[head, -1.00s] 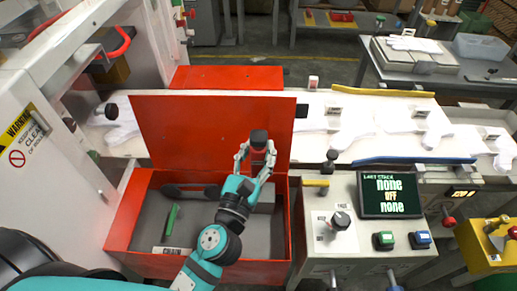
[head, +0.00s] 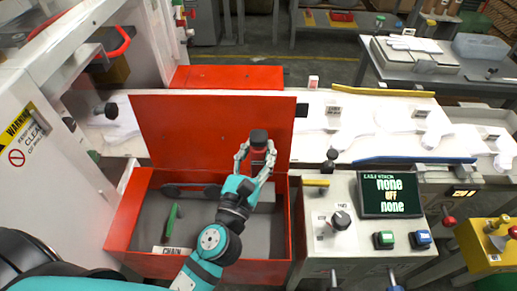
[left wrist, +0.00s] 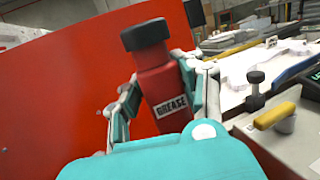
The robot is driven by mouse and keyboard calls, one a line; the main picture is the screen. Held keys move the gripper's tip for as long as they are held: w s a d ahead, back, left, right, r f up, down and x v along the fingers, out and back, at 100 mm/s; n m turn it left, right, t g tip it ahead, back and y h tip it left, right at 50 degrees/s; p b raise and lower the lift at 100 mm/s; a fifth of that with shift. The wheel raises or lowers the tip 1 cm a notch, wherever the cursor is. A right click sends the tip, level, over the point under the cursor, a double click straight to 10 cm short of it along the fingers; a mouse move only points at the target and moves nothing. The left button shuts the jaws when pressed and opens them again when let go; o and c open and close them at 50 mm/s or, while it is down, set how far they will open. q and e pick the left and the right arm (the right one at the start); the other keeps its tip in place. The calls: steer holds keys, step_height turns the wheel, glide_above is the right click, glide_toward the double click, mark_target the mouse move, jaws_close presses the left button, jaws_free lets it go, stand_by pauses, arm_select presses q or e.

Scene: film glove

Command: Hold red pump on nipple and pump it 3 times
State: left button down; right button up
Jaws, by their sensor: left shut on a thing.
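The red pump (head: 258,156) is a red bottle with a dark cap, and it also shows in the left wrist view (left wrist: 160,80), where its label reads GREASE. My left gripper (head: 257,160) is shut on it, with one finger on each side. It holds the pump upright above the open red box, in front of the raised red lid. In the left wrist view the fingers (left wrist: 162,98) clasp its body, and the lid stands behind it. I cannot make out a nipple in either view. My right gripper is not in view.
The open red box (head: 119,220) holds a green-handled tool (head: 173,222) and a dark tool (head: 185,190). To its right stands a control panel with a screen (head: 390,194), a green button (head: 384,240) and a blue button (head: 420,239). White gloves lie on the line behind.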

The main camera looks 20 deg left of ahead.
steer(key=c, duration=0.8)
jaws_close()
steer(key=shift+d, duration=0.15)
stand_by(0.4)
